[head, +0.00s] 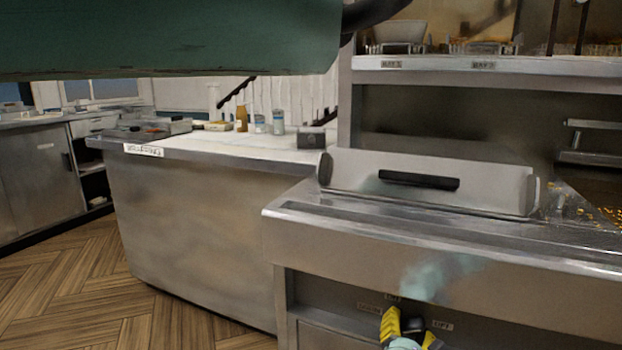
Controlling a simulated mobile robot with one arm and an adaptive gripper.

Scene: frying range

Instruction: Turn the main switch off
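My gripper (411,332) shows at the bottom edge of the head view, with yellow fingers in front of the fryer's lower front panel. Its fingers are apart, one on each side of a dark knob (413,325), which appears to be the main switch. I cannot tell whether the fingers touch the knob or only stand around it. Small labels sit around the knob: one above (393,297), one to the left (369,308) and one to the right (441,325). Their print is too blurred to read surely. The knob's lower part is hidden.
The fryer's steel top edge (450,243) overhangs the panel. A lid with a black handle (418,181) stands on it. A steel counter (200,220) with bottles (278,122) is at left. A shelf (470,64) is above. Wooden floor (70,285) is clear at lower left.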

